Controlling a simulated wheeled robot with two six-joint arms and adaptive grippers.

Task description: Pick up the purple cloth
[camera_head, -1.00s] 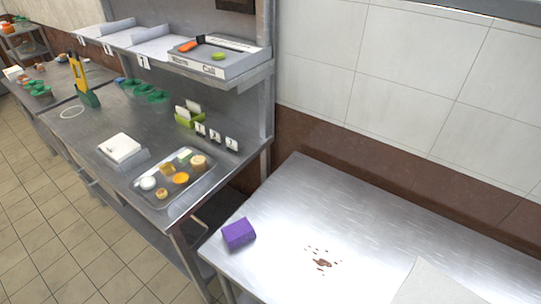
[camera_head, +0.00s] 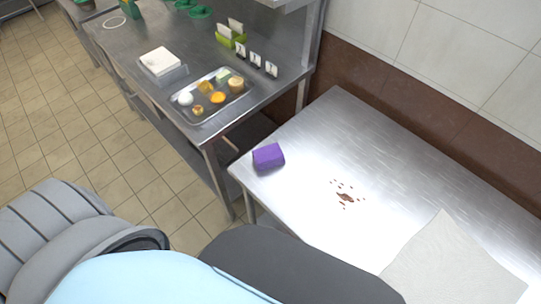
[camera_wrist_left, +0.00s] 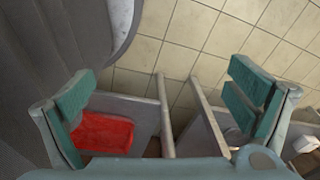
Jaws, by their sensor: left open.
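The purple cloth (camera_head: 268,157) is a folded, block-like bundle near the left corner of the steel table (camera_head: 300,215). My left gripper (camera_wrist_left: 163,85) shows only in its wrist view, with its two green-padded fingers wide apart and nothing between them. Tile floor shows beyond the fingers, and the cloth is not in that view. In the head view parts of my own body fill the lower left and bottom, and neither gripper shows. My right gripper is in no view.
Brown spots (camera_head: 346,198) and a pale grey sheet (camera_head: 452,262) lie on the steel table right of the cloth. A neighbouring counter holds a food tray (camera_head: 187,113), a white stack (camera_head: 159,61) and small cards (camera_head: 256,60). A red item (camera_wrist_left: 103,132) shows in the wrist view.

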